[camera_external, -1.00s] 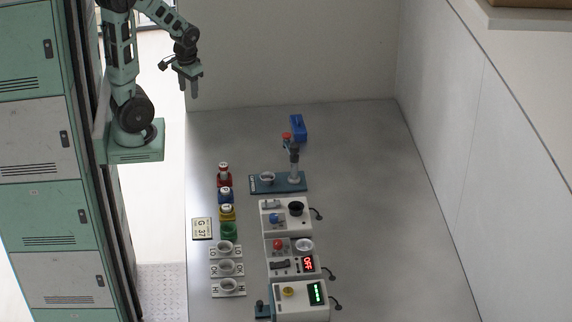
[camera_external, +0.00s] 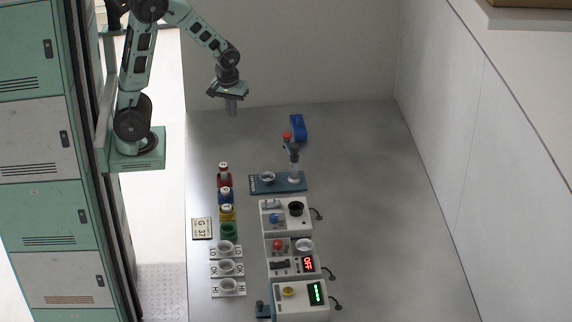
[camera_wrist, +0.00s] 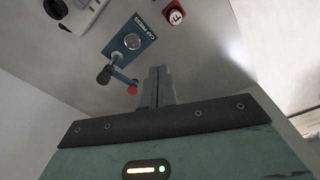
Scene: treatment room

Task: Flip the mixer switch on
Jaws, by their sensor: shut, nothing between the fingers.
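Several white devices stand in a column on the grey bench; none carries a readable mixer label. The upper one (camera_external: 265,229) has a black round cup, a blue knob and a small grey switch (camera_external: 271,204) at its upper left. Below it, another white device (camera_external: 289,263) has a red knob, a black rocker switch (camera_external: 280,265) and a red display that appears to read OFF. A corner of a white device with a black round part (camera_wrist: 75,17) shows in the wrist view. My gripper (camera_external: 232,113) is shut and empty, up and left of these devices, above the bench's far end.
A blue cap press (camera_external: 262,187) with an upright column stands between my gripper and the devices. Red, blue, yellow and green containers (camera_external: 226,196) line the left, above labelled cup holders (camera_external: 228,287). A blue box (camera_external: 299,127) lies behind. The bench's right side is clear.

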